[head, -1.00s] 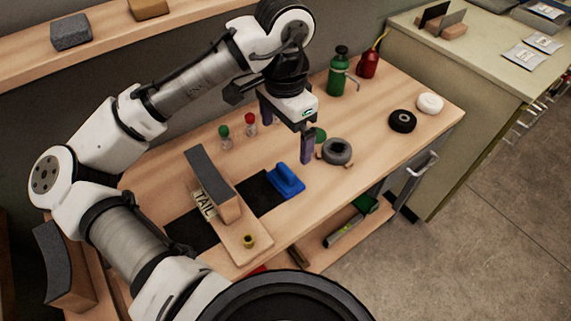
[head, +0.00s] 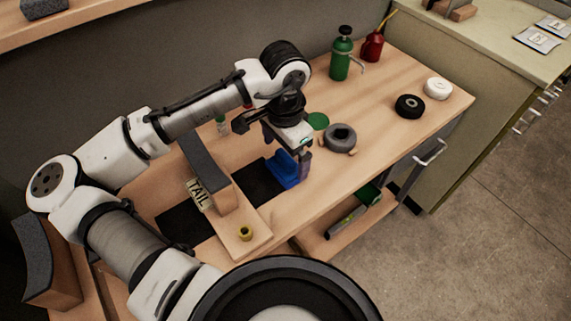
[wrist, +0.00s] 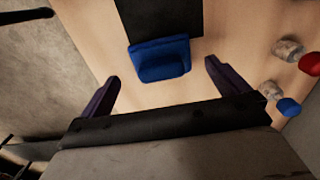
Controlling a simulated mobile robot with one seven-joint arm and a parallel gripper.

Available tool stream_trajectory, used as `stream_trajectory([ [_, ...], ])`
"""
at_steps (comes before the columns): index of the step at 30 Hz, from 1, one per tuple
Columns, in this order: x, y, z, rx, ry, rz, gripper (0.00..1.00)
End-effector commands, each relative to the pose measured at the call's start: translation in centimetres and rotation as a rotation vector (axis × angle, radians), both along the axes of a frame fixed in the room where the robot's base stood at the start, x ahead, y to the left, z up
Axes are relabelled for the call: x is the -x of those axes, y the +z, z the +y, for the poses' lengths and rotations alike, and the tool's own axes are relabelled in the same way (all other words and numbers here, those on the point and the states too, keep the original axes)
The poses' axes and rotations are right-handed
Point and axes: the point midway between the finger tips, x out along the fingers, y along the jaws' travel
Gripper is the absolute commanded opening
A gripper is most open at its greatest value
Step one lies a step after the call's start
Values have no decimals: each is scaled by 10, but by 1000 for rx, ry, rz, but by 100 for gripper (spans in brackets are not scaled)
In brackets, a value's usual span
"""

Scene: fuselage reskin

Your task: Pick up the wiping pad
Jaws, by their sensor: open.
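The blue wiping pad (head: 284,172) lies on the workbench at the right end of a black mat, partly hidden by my gripper in the head view. In the wrist view the pad (wrist: 160,60), with its raised grip block, lies beyond the fingertips, between their lines and a little left of centre. My gripper (wrist: 164,72) is open and empty, with its two dark purple fingers spread wider than the pad. In the head view my gripper (head: 289,160) is over the pad's near area; I cannot tell the exact height.
A wooden block with a grey curved top and a TAIL label (head: 198,194) stands left of the pad. A green bottle (head: 341,56) and red can (head: 372,46) stand behind.

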Motion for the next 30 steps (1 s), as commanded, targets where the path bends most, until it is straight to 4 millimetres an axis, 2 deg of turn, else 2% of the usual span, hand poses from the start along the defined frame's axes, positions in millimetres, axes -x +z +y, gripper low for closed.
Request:
stream_trajectory([
  [9,-2,-41,-1,-2,0,1,100],
  [17,-2,-45,-1,0,0,0,100],
  [20,-2,-45,-1,0,0,0,90],
  [27,-2,-45,-1,0,0,0,58],
  [30,-2,-45,-1,0,0,0,58],
])
